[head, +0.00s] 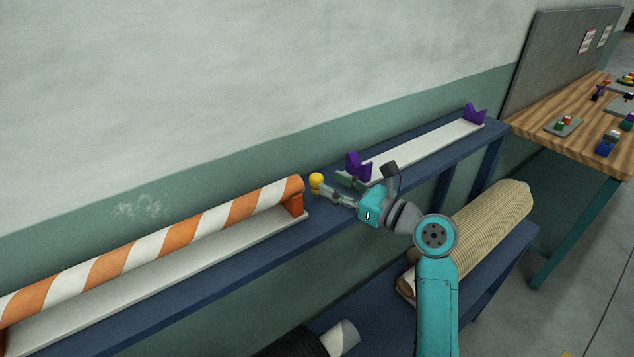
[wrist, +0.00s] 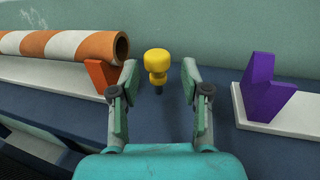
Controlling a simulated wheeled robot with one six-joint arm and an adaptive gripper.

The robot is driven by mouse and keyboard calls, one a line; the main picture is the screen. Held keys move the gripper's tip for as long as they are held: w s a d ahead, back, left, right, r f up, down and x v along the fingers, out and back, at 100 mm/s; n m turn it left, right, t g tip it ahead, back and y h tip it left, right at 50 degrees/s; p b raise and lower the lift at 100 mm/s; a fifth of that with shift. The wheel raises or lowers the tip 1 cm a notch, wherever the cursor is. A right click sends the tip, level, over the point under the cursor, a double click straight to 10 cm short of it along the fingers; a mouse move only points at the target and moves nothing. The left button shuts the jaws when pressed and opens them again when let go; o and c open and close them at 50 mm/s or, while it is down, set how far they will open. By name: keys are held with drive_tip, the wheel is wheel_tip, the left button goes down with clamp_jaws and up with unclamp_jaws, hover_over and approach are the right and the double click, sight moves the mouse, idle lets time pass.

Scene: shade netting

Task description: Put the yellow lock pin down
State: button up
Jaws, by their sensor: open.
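The yellow lock pin (wrist: 157,65) stands upright on the blue shelf, its round yellow head above a dark shaft. It also shows in the head view (head: 316,182), just right of the striped tube's end. My gripper (wrist: 159,75) is open, with one finger on each side of the pin. A gap shows between the pin and each finger in the wrist view. In the head view my gripper (head: 328,189) reaches in from the right, close to the pin. The pin's lower tip is hard to make out.
An orange-and-white striped tube (head: 170,240) lies on an orange-ended rack at left. A white rack with purple cradles (head: 357,166) stands to the right on the blue shelf (head: 240,265). A netting roll (head: 490,222) lies lower down. A wooden workbench (head: 560,100) stands at far right.

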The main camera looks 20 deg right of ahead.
sight(316, 176)
drive_tip(key=shift+x, duration=2.7)
drive_tip(key=shift+s+a+f, duration=0.1)
drive_tip(key=shift+s+f, duration=0.05)
drive_tip(key=shift+f, duration=0.05)
drive_tip(key=shift+c, duration=0.3)
clamp_jaws()
